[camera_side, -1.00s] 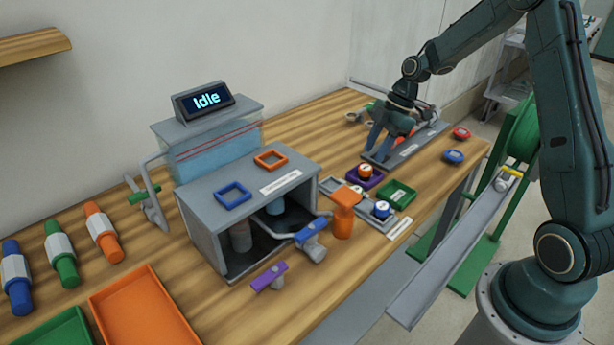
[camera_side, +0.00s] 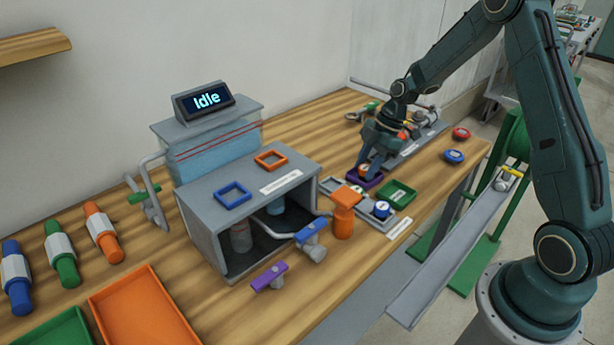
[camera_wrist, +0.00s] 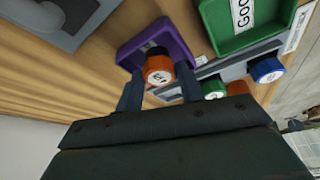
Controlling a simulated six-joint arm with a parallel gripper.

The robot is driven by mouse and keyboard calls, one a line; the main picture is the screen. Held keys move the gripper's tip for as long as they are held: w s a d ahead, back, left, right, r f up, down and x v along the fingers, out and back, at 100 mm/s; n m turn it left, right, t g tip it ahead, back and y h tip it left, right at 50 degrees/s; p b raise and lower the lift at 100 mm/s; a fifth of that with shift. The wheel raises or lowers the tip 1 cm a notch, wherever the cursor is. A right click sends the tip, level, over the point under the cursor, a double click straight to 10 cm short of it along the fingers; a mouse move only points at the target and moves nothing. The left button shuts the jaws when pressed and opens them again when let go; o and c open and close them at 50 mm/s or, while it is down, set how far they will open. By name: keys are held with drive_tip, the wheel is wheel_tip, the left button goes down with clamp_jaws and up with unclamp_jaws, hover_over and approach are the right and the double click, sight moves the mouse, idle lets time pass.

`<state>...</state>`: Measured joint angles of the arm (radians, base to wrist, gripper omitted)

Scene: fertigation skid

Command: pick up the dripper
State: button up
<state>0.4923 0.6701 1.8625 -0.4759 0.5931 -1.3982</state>
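A dripper with an orange body and white marked top (camera_wrist: 159,70) sits at the purple tray (camera_wrist: 178,32) in the wrist view. In the side view its white top (camera_side: 364,169) shows in the purple tray (camera_side: 377,182), partly covered by my gripper (camera_side: 368,163). My gripper's fingers (camera_wrist: 160,92) are apart, with the dripper between or just beyond their tips. A thin gap seems to show on its right side. A blue dripper (camera_wrist: 267,69) and a green one (camera_wrist: 214,88) sit in a grey holder to the right.
A green tray (camera_side: 412,191) lies beside the purple one. An orange-capped part (camera_side: 344,212) stands near the grey open-front box (camera_side: 205,225). A grey chute (camera_side: 455,245) runs off the table's right edge. Red (camera_side: 461,133) and blue (camera_side: 453,156) discs lie near that edge.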

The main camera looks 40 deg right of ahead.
sight(367, 167)
idle(0.3)
drive_tip(key=c, duration=0.6)
drive_tip(key=shift+r, duration=0.15)
wheel_tip(367, 167, up, 20)
idle(0.5)
idle(0.4)
